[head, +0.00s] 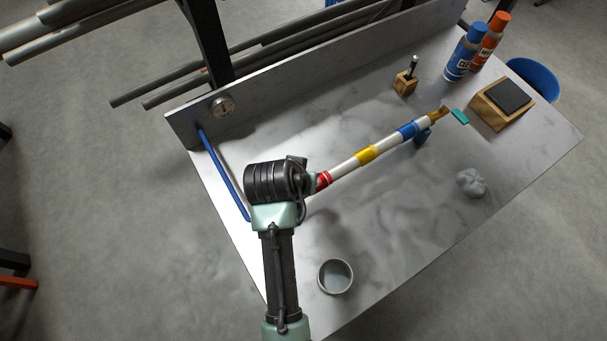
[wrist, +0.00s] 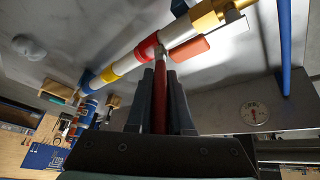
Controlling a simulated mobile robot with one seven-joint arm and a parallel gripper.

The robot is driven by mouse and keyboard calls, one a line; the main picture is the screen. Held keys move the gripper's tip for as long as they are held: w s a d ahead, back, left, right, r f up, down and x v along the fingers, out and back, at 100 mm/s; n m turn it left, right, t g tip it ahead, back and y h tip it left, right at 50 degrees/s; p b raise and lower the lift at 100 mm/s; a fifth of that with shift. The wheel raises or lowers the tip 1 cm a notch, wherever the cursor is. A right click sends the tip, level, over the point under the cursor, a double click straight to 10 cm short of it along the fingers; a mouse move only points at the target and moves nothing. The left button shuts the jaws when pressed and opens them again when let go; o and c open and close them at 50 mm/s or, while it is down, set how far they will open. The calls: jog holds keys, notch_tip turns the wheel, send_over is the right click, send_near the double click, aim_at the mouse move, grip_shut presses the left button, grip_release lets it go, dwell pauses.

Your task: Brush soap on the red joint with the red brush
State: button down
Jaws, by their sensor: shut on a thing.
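A white pipe (head: 342,168) runs across the table with red, yellow and blue joints. The red joint (head: 323,181) is at the pipe's near end, partly hidden by my arm in the head view. In the wrist view it is a red band (wrist: 145,46) between white sections. My gripper (wrist: 161,88) is shut on the red brush (wrist: 160,92), whose handle stands between the fingers. The brush's tip is at or very close to the pipe beside the red joint; I cannot tell whether it touches. My gripper's fingers are hidden in the head view.
A grey round cup (head: 335,276) stands at the near edge. A blue tube (head: 224,175) and a gauge (head: 222,107) are at the left. A red support (wrist: 190,49) sits by the pipe.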

jog(key=shift+w+d, duration=0.6)
jog(key=shift+d, duration=0.3)
jog(key=shift+w+d, duration=0.55)
jog(key=shift+d, duration=0.3)
jog(key=shift+r+p, duration=0.1)
jog(key=shift+p, duration=0.4)
jog(key=shift+s+a+p, duration=0.4)
jog(key=shift+s+a, duration=0.05)
jog(key=shift+a, duration=0.25)
jog(key=shift+s+a+p, duration=0.35)
jog(key=shift+s+a, duration=0.05)
jog(key=shift+a, duration=0.25)
jog(key=shift+s+a+p, duration=0.35)
jog(key=shift+a+p, duration=0.15)
jog(key=shift+a, duration=0.05)
jog(key=shift+w, duration=0.1)
